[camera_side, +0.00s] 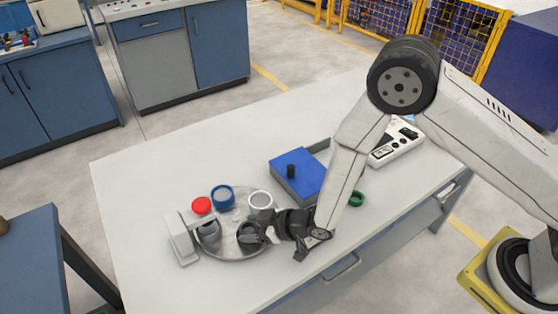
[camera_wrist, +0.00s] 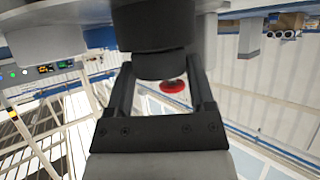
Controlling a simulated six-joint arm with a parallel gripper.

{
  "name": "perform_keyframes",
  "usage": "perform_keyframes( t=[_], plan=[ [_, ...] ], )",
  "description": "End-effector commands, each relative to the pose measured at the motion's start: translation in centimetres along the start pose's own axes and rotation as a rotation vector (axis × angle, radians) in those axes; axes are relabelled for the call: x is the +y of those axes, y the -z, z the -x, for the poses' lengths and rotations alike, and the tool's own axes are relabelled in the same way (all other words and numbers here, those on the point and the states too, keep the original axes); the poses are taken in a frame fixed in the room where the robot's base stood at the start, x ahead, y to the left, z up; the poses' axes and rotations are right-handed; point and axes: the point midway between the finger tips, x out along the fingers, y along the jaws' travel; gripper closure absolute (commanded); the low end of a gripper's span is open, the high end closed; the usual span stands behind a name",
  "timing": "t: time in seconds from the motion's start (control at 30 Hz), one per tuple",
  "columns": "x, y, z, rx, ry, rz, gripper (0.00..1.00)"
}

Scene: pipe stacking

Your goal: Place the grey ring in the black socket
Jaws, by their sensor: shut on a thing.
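My gripper (camera_side: 262,229) reaches in low and level from the right, over the round grey plate (camera_side: 228,253). Its jaws are shut on the dark grey ring (camera_side: 247,237). The wrist view shows the ring (camera_wrist: 162,67) between the two fingers. A wider black piece, which looks like the black socket (camera_wrist: 152,24), lies right against or very close to the ring there. I cannot tell whether the ring is seated in it. In the side view, the gripper and ring mostly hide the socket.
A red piece (camera_side: 201,205), a blue ring (camera_side: 222,196), a white ring (camera_side: 260,200) and a grey piece (camera_side: 208,232) stand around the plate. A white stand (camera_side: 181,240) is at its left. A blue box (camera_side: 298,178) and a green ring (camera_side: 357,199) lie right.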

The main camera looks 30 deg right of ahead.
Motion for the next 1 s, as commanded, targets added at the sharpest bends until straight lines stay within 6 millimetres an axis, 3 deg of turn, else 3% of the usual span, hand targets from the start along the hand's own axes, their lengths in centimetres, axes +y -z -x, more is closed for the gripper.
perform_keyframes(
  t=[0.87,0.9,1.0],
  plan=[
    [0.0,-1.7,-0.8,-0.008,0.000,0.000,0.86],
    [0.0,-1.8,-0.8,-0.010,0.000,0.000,0.25],
    [0.0,-1.9,-0.7,-0.012,0.000,0.000,0.00]
  ],
)
